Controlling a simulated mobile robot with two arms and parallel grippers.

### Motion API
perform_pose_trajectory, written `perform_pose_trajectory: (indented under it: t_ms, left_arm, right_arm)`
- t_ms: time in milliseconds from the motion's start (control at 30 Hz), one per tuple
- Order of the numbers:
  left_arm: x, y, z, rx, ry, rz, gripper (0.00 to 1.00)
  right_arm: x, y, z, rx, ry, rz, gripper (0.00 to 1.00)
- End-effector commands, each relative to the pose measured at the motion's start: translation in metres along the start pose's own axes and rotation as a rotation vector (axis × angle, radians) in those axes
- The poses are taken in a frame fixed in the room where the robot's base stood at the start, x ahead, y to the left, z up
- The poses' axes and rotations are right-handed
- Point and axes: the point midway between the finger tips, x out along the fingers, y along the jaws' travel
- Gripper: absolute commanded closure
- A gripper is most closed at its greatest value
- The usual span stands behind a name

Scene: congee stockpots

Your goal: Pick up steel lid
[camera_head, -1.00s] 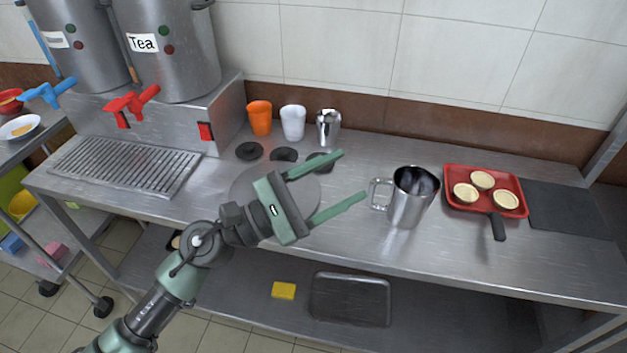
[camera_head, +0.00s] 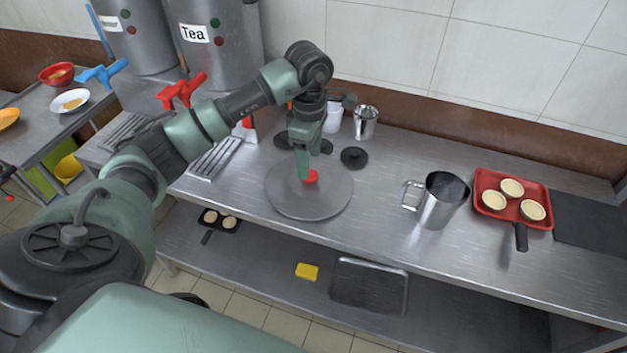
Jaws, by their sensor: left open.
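The steel lid (camera_head: 338,200) is a flat grey disc with a red knob (camera_head: 312,176) at its middle. It lies on the steel counter left of the metal jug. My left gripper (camera_head: 306,170) points down over the lid from behind, with its green fingers at the knob. It is open, and one finger partly covers the knob's left side. I cannot tell whether the fingers touch the knob. My right gripper is not in view.
A metal jug (camera_head: 440,204) and a red tray (camera_head: 488,210) with tart shells stand to the right. Behind are a steel cup (camera_head: 366,122), a white cup (camera_head: 333,120) and black discs (camera_head: 354,157). The tea urn (camera_head: 205,60) stands at back left. Counter between lid and jug is clear.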

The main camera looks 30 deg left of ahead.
Motion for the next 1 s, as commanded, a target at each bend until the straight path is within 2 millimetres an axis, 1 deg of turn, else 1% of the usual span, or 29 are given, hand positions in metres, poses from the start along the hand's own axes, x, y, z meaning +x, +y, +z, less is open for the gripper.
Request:
perform_pose_trajectory:
  t_ms: [33, 133, 200, 300, 400, 567, 600, 667, 700, 800, 1000]
  left_arm:
    - [0.004, -0.001, 0.0, 0.001, -0.002, -0.004, 0.41]
    - [0.019, -0.001, 0.0, 0.001, -0.003, -0.005, 0.41]
    - [0.031, -0.001, 0.0, 0.002, -0.003, -0.004, 0.41]
    - [0.042, 0.0, 0.0, 0.002, -0.004, -0.002, 0.41]
    - [0.046, 0.0, 0.0, 0.004, -0.003, 0.0, 0.41]
    - [0.047, 0.0, 0.0, 0.004, -0.003, 0.001, 0.41]
    - [0.047, 0.0, 0.0, 0.004, -0.003, 0.001, 0.46]
    - [0.047, 0.0, 0.0, 0.004, -0.003, 0.001, 0.63]
    - [0.047, 0.0, 0.0, 0.004, -0.003, 0.001, 0.74]
    - [0.047, 0.0, 0.0, 0.004, -0.004, 0.001, 1.0]
    - [0.046, 0.001, 0.0, 0.004, -0.004, 0.002, 1.0]
  right_arm:
    - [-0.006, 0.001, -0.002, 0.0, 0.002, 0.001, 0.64]
    - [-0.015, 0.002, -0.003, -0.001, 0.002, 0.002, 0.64]
    - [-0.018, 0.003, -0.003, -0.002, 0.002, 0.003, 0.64]
    - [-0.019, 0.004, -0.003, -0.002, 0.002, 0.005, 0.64]
    - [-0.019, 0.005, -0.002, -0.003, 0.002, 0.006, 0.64]
    - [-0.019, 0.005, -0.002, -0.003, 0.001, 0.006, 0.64]
    - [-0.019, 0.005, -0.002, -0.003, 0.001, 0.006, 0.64]
    - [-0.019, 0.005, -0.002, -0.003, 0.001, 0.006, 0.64]
    - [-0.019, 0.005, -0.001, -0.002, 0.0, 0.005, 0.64]
    - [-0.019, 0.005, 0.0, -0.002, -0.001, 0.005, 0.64]
    - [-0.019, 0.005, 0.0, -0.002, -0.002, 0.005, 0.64]
